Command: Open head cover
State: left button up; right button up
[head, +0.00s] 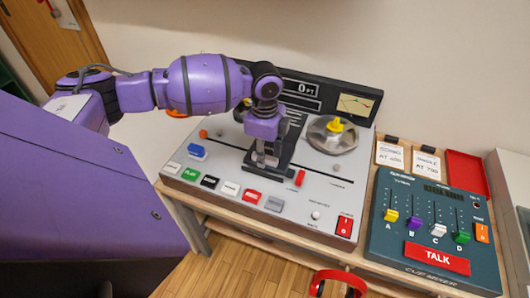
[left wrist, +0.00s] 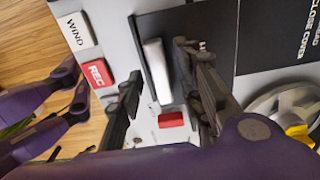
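The black head cover (head: 293,139) is in the middle of the grey tape machine (head: 325,188), partly hidden by my left arm. My left gripper (head: 265,163) points down at the cover's front. In the left wrist view its fingers (left wrist: 165,92) are spread, with the cylinder and a red block (left wrist: 171,120) showing between them. I cannot tell whether a finger touches the cover.
A reel with a yellow knob (head: 335,126) is right of the cover. Coloured buttons (head: 251,196) line the machine's front edge. A teal cue mixer (head: 430,228) stands to the right, with a red tray (head: 467,172) behind it. Red headphones (head: 338,277) hang low in front.

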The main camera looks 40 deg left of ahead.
pick_arm(q)
grip_shut()
pick_arm(e)
jog(key=shift+s+d+f, duration=0.1)
jog(key=shift+s, duration=0.05)
pick_arm(q)
jog(key=w, duration=0.3)
jog(key=w+a+b, duration=0.1)
jog(key=w, duration=0.3)
jog(key=w+a+b, duration=0.1)
jog(key=w, duration=0.2)
jog(key=shift+w+a+f, duration=0.15)
jog(key=shift+a, duration=0.05)
jog(key=shift+w+a, duration=0.1)
jog(key=shift+w, duration=0.35)
pick_arm(e)
jog(key=shift+f, duration=0.9)
pick_arm(q)
jog(key=shift+o, duration=0.6)
grip_release()
jog(key=shift+r, duration=0.25)
notch_tip(320, 180, up, 12)
pick_arm(e)
jog(key=shift+s+f, duration=0.2)
jog(key=shift+s, duration=0.2)
